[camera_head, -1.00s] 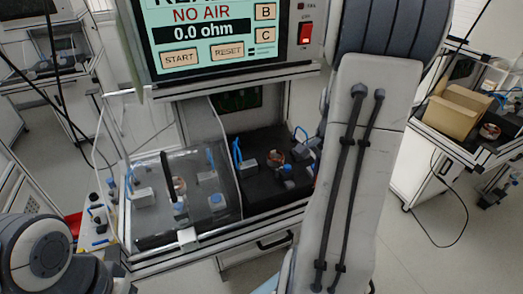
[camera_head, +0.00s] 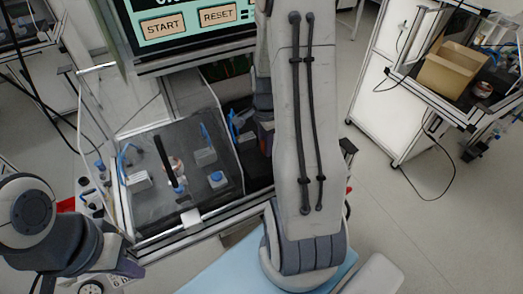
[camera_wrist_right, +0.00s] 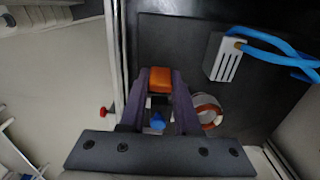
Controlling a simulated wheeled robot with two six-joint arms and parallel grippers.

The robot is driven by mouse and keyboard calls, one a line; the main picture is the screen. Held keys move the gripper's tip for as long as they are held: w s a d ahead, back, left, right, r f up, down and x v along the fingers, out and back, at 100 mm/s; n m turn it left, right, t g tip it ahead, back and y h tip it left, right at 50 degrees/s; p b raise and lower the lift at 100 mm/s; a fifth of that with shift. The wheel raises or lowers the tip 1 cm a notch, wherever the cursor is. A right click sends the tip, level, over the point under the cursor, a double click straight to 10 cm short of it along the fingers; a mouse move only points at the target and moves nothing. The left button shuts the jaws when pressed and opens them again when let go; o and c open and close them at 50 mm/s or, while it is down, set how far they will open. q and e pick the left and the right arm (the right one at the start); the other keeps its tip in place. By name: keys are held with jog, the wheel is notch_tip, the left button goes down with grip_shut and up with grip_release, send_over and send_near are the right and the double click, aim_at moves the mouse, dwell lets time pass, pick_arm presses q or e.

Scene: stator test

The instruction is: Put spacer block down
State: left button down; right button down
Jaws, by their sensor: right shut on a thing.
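An orange block (camera_wrist_right: 160,80), which I take to be the spacer block, sits between the fingertips of my right gripper (camera_wrist_right: 160,92) in the right wrist view. The gripper is shut on it, above the black work surface (camera_wrist_right: 250,110). A blue knob (camera_wrist_right: 157,122) shows between the fingers, nearer the palm. In the head view my right arm hides the block and most of the right gripper.
A copper-wound ring (camera_wrist_right: 208,110) lies just right of the right fingers. A grey block with blue tubes (camera_wrist_right: 228,57) is farther right. A clear cover (camera_head: 165,205) encloses the left half of the test bench. A cardboard box (camera_head: 452,68) stands on another cart at right.

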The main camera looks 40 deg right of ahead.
aim_at(261, 162)
jog(key=shift+w+a+f, duration=0.4)
jog(key=shift+w+f, duration=0.05)
jog(key=shift+w, duration=0.05)
notch_tip(261, 162, down, 3)
jog(key=shift+f+p, duration=0.15)
jog(key=shift+p, duration=0.3)
jog(key=shift+f, duration=0.3)
jog(key=shift+f, duration=0.15)
jog(key=c, duration=0.6)
grip_release()
